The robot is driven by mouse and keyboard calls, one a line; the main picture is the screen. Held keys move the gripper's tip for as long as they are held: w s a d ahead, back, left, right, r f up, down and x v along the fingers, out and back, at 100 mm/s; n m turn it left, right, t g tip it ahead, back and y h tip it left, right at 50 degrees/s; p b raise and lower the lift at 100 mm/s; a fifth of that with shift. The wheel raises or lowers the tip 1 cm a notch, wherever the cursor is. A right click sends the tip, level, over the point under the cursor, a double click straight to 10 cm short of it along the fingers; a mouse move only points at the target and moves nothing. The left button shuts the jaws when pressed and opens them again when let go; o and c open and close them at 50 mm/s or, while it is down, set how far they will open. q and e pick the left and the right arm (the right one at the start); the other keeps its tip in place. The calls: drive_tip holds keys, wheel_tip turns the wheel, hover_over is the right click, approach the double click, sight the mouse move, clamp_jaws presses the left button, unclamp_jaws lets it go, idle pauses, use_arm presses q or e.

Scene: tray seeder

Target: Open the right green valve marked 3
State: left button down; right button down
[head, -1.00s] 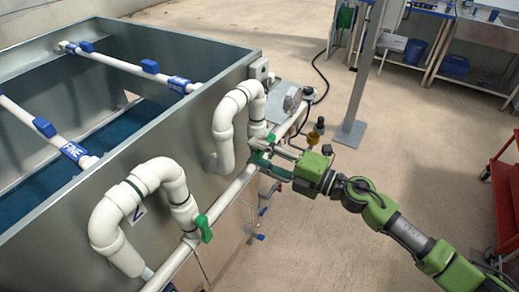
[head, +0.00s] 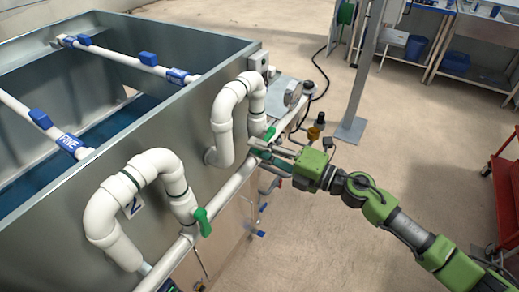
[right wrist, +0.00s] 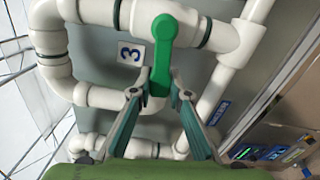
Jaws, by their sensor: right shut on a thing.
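The green valve handle marked 3 (right wrist: 161,45) stands in the middle of the right wrist view, on a white pipe. The white label with a 3 (right wrist: 131,53) is just left of it. My right gripper (right wrist: 160,84) has its two fingers on either side of the handle's free lower end and is shut on it. In the head view my right gripper (head: 257,150) is at the far valve on the front pipe, where a bit of the green handle (head: 270,133) shows past the fingers. My left gripper is not in view.
Another green valve handle (head: 202,222) is on the nearer pipe loop, by a label with a 2 (head: 134,207). The metal tank (head: 170,125) stands behind the pipes. A pressure gauge (head: 293,94) and a metal post (head: 361,80) are beyond my gripper.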

drive_tip(key=f+n+b, duration=0.2)
drive_tip(key=shift+w+d+n+b, duration=0.15)
drive_tip(key=shift+w+n+b, duration=0.05)
drive_tip(key=shift+n+b, duration=0.2)
drive_tip(key=shift+w+d+f+n+b, duration=0.15)
drive_tip(key=shift+f+n+b, duration=0.1)
drive_tip(key=shift+n+b, duration=0.3)
drive_tip(key=shift+w+d+f+n+b, duration=0.1)
drive_tip(key=shift+f+n+b, duration=0.1)
drive_tip(key=shift+n+b, duration=0.35)
drive_tip(key=c, duration=1.9)
unclamp_jaws()
drive_tip(key=v, duration=1.2)
